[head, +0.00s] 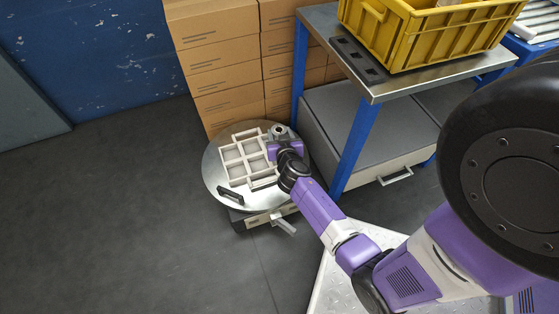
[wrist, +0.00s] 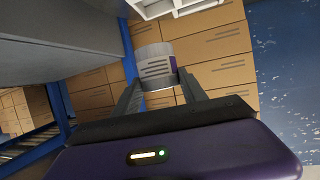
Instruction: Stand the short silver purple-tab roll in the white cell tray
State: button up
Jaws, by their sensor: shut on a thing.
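My gripper (wrist: 158,82) is shut on a short silver roll (wrist: 152,58) with a grey-purple label, seen between the two fingers in the wrist view. In the head view the gripper (head: 283,144) is at the far right side of the round table, and the silver top of the roll (head: 279,130) shows just beyond it. The white cell tray (head: 232,154) lies on the round table, left of the gripper, its visible cells looking empty. A corner of the tray (wrist: 180,9) shows at the top of the wrist view.
The round metal table (head: 213,178) carries a small black handle-like piece (head: 230,195) at its front. Cardboard boxes (head: 215,65) are stacked behind. A blue-legged steel bench (head: 372,88) with a yellow crate (head: 405,45) stands to the right. Open floor lies left.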

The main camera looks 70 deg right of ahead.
notch_tip(320, 180, down, 14)
jog(key=b, duration=0.8)
jog(key=shift+r, duration=0.25)
jog(key=shift+f, duration=0.15)
jog(key=o, duration=1.5)
